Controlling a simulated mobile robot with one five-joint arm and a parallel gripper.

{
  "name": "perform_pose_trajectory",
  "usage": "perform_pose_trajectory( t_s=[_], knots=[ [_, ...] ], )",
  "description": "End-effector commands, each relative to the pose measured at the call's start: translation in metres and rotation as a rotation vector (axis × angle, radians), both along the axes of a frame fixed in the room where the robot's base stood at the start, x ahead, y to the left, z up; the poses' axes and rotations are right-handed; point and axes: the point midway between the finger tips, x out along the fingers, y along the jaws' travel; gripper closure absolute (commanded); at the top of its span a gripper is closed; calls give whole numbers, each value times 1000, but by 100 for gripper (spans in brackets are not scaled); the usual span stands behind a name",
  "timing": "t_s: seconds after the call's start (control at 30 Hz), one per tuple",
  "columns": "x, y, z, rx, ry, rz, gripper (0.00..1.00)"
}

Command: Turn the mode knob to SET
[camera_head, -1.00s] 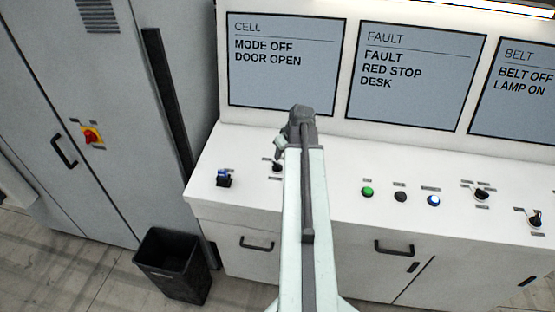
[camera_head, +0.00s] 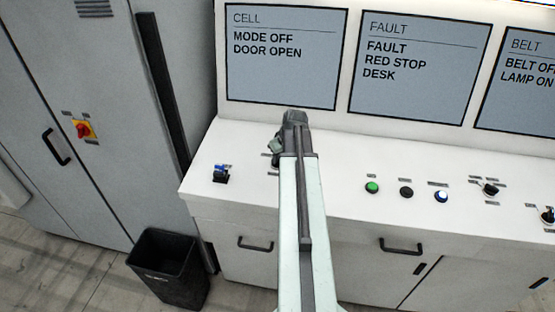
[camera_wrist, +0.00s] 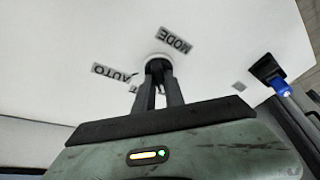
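The mode knob (camera_wrist: 157,60) is at the top middle of the wrist view, a dark knob on a pale round base. A MODE label (camera_wrist: 173,40) and an AUTO label (camera_wrist: 110,71) stand beside it; another label is mostly hidden behind my fingers. My gripper (camera_wrist: 160,72) has its two dark fingertips at the knob with a narrow gap between the fingers. Whether they press on the knob I cannot tell. In the head view my gripper (camera_head: 277,158) is low over the white desk, hiding most of the knob. The CELL screen (camera_head: 282,75) reads MODE OFF, DOOR OPEN.
A blue-handled switch (camera_head: 221,173) is left of my gripper; it also shows in the wrist view (camera_wrist: 280,86). Green (camera_head: 372,187), black (camera_head: 406,192) and lit blue-white (camera_head: 441,196) buttons are to the right. A black bin (camera_head: 168,267) stands at the desk's left.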

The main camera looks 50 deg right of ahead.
Motion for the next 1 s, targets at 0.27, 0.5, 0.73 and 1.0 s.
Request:
perform_pose_trajectory(
  t_s=[0.27, 0.5, 0.73, 1.0],
  knots=[
    [-1, 1, 0, 1, 1, -10, 100],
    [-1, 1, 0, 1, 1, -99, 100],
    [-1, 1, 0, 0, 1, -275, 100],
    [1, 1, 0, -3, -1, -502, 100]
  ],
)
